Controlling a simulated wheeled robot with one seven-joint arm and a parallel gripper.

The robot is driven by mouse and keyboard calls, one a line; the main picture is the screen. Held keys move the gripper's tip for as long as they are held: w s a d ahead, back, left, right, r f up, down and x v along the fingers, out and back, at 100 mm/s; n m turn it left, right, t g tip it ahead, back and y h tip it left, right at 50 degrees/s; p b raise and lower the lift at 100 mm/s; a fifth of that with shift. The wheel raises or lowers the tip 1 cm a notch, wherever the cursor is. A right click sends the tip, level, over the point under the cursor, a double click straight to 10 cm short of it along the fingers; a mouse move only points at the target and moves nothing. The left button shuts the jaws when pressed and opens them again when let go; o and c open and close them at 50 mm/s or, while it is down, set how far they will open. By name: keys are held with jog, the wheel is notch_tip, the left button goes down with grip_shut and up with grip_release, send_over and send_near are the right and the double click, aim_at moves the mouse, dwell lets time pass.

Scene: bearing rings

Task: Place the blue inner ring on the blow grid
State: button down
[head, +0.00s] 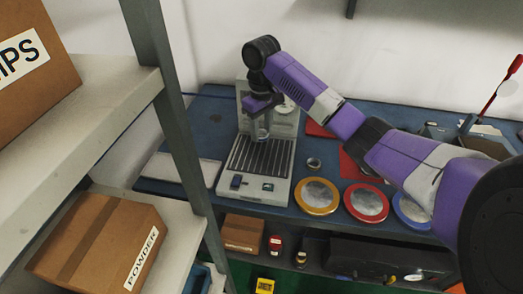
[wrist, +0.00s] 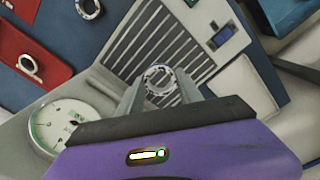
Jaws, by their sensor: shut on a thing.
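My gripper (wrist: 160,90) is shut on a small silver bearing ring (wrist: 158,78), pinched between its two fingertips. No blue marking can be made out on this ring. The blow grid (wrist: 155,35) is the dark slatted panel of the grey station, seen beyond the ring. In the head view my gripper (head: 261,128) is over the back part of the grid (head: 258,160). The held ring is too small to make out there. The ring appears above the slats, but the exact height cannot be told.
A loose ring (head: 314,163) lies on the blue bench right of the station. Yellow-rimmed (head: 316,195), red-rimmed (head: 366,202) and blue-rimmed (head: 411,208) dishes stand along the front. A round gauge (wrist: 60,125) is on the station. A shelf post (head: 175,110) stands at left.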

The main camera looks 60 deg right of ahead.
aim_at(262, 155)
jog(key=shift+f, duration=3.85)
jog(key=shift+f, duration=0.1)
jog(key=c, duration=0.8)
grip_release()
notch_tip(262, 155, up, 12)
jog(key=shift+s, duration=0.1)
